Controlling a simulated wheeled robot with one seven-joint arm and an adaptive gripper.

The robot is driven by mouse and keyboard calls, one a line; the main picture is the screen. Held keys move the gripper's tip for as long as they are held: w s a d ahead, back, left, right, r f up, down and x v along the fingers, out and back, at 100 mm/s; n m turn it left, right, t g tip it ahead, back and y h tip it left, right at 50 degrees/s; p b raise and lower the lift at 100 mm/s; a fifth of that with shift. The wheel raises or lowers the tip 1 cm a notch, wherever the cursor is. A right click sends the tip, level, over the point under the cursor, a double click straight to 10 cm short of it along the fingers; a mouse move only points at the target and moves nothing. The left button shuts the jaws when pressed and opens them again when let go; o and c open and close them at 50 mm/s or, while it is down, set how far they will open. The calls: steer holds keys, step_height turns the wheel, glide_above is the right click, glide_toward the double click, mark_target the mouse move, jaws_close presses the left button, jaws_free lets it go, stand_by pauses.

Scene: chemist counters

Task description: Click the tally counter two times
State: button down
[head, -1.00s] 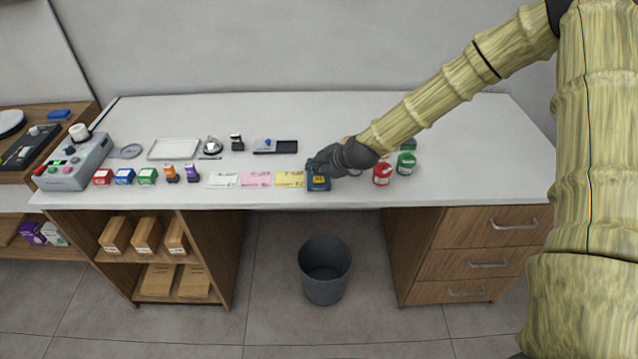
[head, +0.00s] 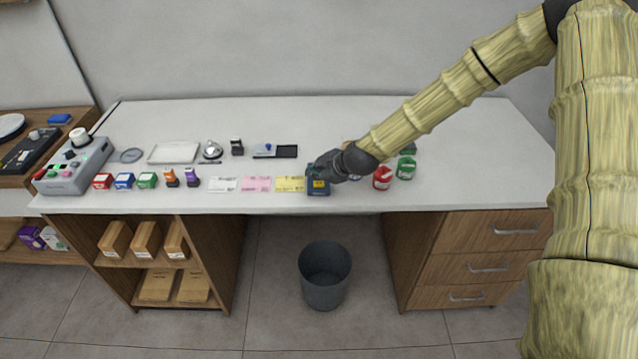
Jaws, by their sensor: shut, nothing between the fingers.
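The tally counter (head: 318,188) looks like a small dark blue block with a yellow patch, at the front of the white counter, just right of the yellow slip. My gripper (head: 315,172) is shut and empty, with its fingertips at the back upper part of the tally counter. I cannot tell whether the tips touch it. The gripper hides part of the tally counter's top and the counter surface behind it.
White, pink and yellow slips (head: 290,184) lie to the left. Red (head: 383,178) and green (head: 406,168) containers stand close on the right, beside my wrist. Stamps and a grey button box (head: 75,168) are farther left. The back of the white counter (head: 330,115) is clear.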

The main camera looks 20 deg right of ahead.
mark_target(316, 185)
steer(key=shift+f, duration=0.2)
stand_by(0.4)
steer(key=shift+f+b, duration=0.2)
steer(key=shift+b, duration=0.2)
steer(key=shift+f+b, duration=0.3)
steer(key=shift+f, duration=0.15)
stand_by(0.6)
steer(key=shift+r, duration=0.15)
stand_by(0.3)
steer(key=shift+r+p, duration=0.45)
steer(key=shift+r, duration=0.3)
steer(key=shift+r+p, duration=1.45)
steer(key=shift+r, duration=1.05)
